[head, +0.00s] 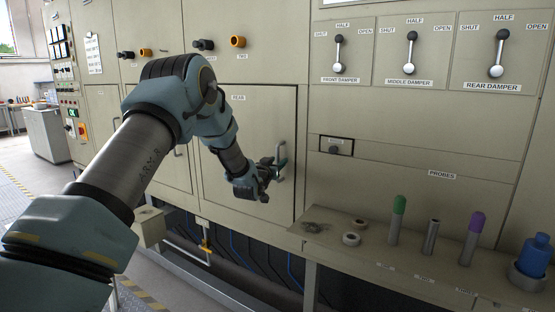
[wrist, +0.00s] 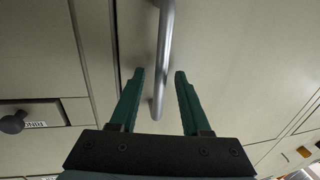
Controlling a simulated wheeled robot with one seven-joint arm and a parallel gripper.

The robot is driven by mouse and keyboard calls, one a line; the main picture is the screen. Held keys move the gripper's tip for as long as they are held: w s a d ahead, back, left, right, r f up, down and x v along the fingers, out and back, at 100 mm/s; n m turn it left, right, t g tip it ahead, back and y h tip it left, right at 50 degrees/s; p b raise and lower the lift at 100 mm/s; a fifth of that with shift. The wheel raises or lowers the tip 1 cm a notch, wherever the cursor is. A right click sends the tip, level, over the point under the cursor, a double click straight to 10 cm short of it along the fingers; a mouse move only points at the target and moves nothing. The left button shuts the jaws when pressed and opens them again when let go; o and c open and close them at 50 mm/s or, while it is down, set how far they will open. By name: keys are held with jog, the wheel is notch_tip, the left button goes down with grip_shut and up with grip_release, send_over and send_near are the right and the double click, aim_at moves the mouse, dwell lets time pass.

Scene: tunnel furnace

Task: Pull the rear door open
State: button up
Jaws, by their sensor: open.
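The rear door (head: 238,140) is a beige panel labelled REAR and looks shut in its frame. Its handle (head: 282,152) is a vertical grey metal bar near the door's right edge. My gripper (head: 275,167) is at the handle's lower part. In the wrist view my gripper (wrist: 159,73) has two green fingers spread apart. The lower end of the handle (wrist: 164,60) lies between them in the picture, with a visible gap on each side. I cannot tell how deep the bar sits between the fingers.
A shelf (head: 385,262) at lower right holds a green-topped tube (head: 397,218), a purple-topped tube (head: 472,238), a blue bottle (head: 536,257) and rings (head: 351,239). Damper levers (head: 338,55) are above. A knob (head: 335,149) is right of the door. Pipes (head: 235,262) run below.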

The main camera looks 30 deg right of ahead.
jog(key=shift+w+d, duration=0.15)
jog(key=shift+d, duration=0.05)
grip_shut()
dwell(0.3)
dwell(1.1)
